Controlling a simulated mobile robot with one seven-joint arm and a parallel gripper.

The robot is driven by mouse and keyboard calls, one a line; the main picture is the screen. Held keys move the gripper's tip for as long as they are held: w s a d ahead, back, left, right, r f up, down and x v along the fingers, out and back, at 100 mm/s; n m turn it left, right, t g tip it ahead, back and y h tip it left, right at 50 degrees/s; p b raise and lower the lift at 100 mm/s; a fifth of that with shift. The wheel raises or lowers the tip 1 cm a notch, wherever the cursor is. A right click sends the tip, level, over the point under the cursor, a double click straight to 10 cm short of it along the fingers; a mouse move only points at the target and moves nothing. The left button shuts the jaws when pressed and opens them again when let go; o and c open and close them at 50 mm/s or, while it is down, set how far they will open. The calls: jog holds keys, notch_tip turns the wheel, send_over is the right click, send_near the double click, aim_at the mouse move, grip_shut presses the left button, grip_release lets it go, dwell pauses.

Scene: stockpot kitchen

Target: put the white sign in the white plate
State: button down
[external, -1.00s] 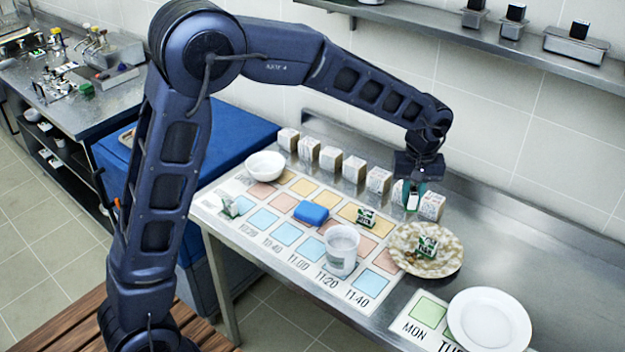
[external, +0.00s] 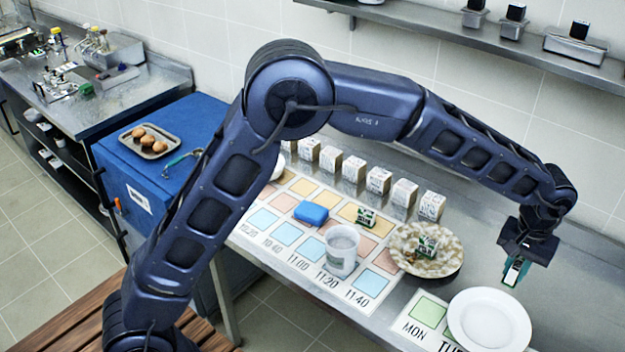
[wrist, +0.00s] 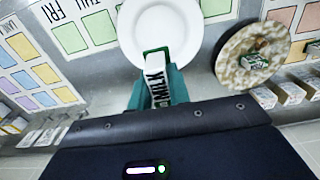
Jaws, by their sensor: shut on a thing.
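The white sign (wrist: 156,82) has a green edge and the word MILK on it. It also shows in the external view (external: 514,271), upright. My gripper (wrist: 157,90), with teal fingers, is shut on it; in the external view, my gripper (external: 515,274) holds it above the metal counter, behind and slightly right of the plate. The white plate (external: 490,318) is round and empty, at the front right of the counter. In the wrist view the plate (wrist: 160,28) lies just beyond the sign's top end.
A patterned brown-and-cream dish (external: 450,262) holding a small green-and-white sign (external: 427,246) stands left of my gripper. Several white boxes (external: 354,168) line the back. A white cup (external: 342,250), blue block (external: 311,213) and another small sign (external: 366,217) are on the chart.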

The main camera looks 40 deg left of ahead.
aim_at(488, 325)
notch_tip(488, 325, down, 18)
jog(key=shift+r, duration=0.1)
dwell(0.5)
jog(key=c, duration=1.3)
grip_release()
